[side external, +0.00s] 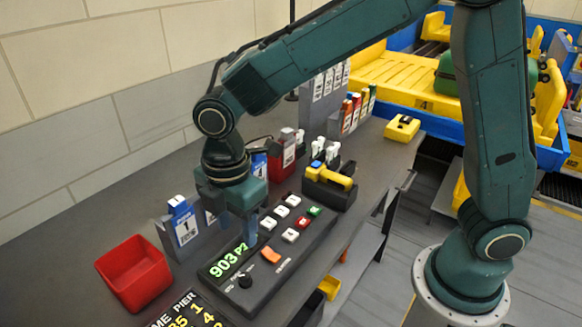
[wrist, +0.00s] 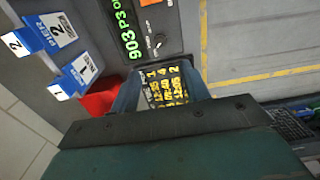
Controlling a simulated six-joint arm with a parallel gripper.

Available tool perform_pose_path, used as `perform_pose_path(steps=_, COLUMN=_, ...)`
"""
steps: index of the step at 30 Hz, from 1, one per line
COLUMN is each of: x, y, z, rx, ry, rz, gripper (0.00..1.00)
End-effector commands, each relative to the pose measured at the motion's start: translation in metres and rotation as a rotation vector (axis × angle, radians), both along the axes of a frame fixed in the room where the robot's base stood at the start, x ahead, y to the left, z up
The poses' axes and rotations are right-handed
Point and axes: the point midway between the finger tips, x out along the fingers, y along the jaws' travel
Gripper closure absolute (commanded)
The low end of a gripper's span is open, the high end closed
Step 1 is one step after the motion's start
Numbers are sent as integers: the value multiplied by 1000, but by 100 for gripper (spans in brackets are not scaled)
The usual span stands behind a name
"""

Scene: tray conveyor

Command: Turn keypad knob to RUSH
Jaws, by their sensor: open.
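The dark keypad box (side external: 262,262) lies on the grey counter with a green display (side external: 229,261) reading "903 P3". Its black knob (side external: 245,282) sits at the near end, beside an orange button (side external: 271,256). In the wrist view the knob (wrist: 158,40) shows just ahead of the gap between my fingers; its setting and labels are too small to read. My gripper (side external: 249,230) points down over the keypad near the display and appears clear of the knob. It is open and empty, with both fingers showing in the wrist view (wrist: 164,72).
White keys (side external: 281,211) and a green key line the keypad's far part. A red bin (side external: 134,273) and blue pier card holders (side external: 184,222) stand left. A yellow-handled stamp (side external: 330,178) stands beyond. A board with yellow lettering (side external: 186,312) lies at the near edge.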

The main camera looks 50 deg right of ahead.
Motion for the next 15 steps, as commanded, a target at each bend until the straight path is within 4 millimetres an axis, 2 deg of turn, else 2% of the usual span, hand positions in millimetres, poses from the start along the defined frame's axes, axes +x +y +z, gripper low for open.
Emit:
perform_pose_path(steps=8, x=-1, y=-1, z=-32, rx=-2, ry=4, rz=-1, gripper=54)
perform_pose_path(steps=15, x=-1, y=-1, z=-69, rx=-3, ry=5, rz=-1, gripper=54)
